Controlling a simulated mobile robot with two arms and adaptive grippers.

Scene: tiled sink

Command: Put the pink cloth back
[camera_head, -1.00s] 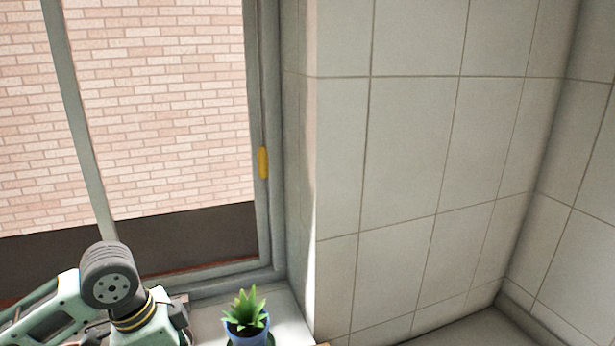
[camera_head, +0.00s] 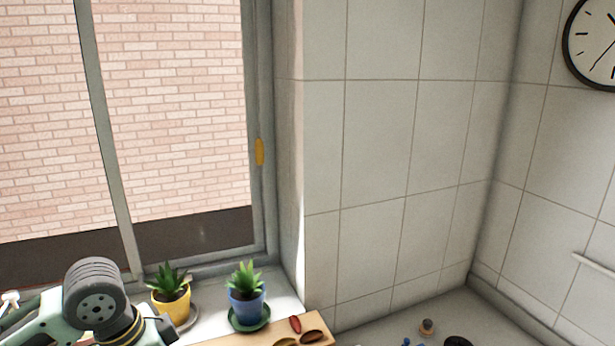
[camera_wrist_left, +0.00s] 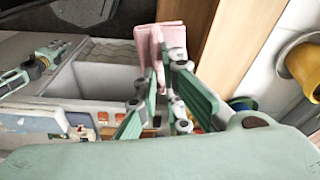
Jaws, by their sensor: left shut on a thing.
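The pink cloth (camera_wrist_left: 158,45) shows in the left wrist view, folded and hanging between the fingertips of my left gripper (camera_wrist_left: 160,72). The gripper is shut on it. The cloth is held near a wooden surface edge, with a pale basin behind and to the left; I cannot tell whether it touches either. In the head view, only my left arm shows at the lower left; the left gripper and the cloth are out of that picture. My right gripper is not visible in the head view.
Potted plants in a yellow pot (camera_head: 171,306) and a blue pot (camera_head: 247,303) stand on the window sill. The pale basin (camera_wrist_left: 105,83) is open. A clock (camera_head: 594,45) hangs right.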

